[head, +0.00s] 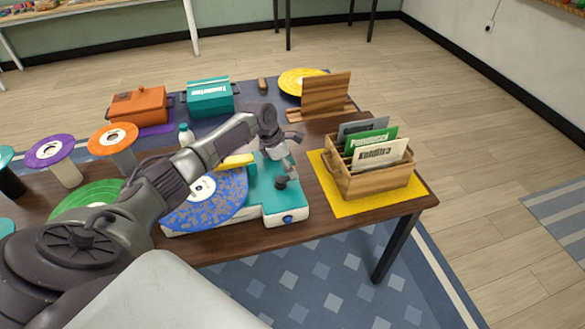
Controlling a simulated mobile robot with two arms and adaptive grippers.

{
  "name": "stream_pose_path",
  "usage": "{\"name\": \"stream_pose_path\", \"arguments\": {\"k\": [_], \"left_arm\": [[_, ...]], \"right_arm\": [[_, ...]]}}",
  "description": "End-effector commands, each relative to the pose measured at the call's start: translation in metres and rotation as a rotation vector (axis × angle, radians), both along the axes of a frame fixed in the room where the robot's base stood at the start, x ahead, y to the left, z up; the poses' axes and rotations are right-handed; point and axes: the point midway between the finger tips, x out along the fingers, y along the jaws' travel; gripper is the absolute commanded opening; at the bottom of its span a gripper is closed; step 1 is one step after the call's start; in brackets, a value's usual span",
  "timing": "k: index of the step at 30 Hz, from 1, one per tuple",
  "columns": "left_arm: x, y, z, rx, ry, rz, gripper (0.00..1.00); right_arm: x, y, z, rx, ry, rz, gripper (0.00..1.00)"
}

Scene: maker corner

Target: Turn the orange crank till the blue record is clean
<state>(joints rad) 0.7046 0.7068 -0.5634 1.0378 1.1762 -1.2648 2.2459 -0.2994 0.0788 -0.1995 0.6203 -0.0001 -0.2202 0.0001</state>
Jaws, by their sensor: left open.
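The blue record (225,197) lies flat on a teal and white record machine (283,201) at the table's front. Its blue face carries many greyish-brown specks, and my arm covers its left part. A yellow bar (236,161) shows at the record's back edge. I cannot make out the orange crank; my left gripper and arm may hide it. My left gripper (290,170) is open above the machine's right part, just behind a dark knob (281,183). I cannot tell whether it touches anything. My right gripper is not in view.
Right of the machine, a wooden crate (376,186) with several sleeves stands on a yellow mat (331,189). Behind are an orange box (139,106), a teal box (209,97), a yellow record (300,79) and a wooden stand (325,95). Records on posts stand at left.

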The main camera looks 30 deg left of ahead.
Motion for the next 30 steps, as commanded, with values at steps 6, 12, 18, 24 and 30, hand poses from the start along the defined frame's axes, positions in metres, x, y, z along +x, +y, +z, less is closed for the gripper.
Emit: {"name": "stream_pose_path", "arguments": {"k": [6,12,18,24,30], "left_arm": [[0.0034,-0.0045,-0.0136,0.001,0.0,-0.002,0.45],[0.0036,-0.0045,-0.0144,0.001,0.0,-0.002,0.45],[0.0036,-0.0043,-0.0141,0.001,0.0,-0.001,0.21],[0.0036,-0.0042,-0.0139,0.002,0.0,-0.001,0.0],[0.0034,-0.0046,-0.0131,0.0,0.0,-0.009,0.0]], "right_arm": [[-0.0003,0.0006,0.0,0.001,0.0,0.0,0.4],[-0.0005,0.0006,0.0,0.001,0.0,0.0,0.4],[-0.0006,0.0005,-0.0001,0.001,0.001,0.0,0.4],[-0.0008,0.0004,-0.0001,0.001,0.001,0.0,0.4],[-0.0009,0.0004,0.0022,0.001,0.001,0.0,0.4]]}}
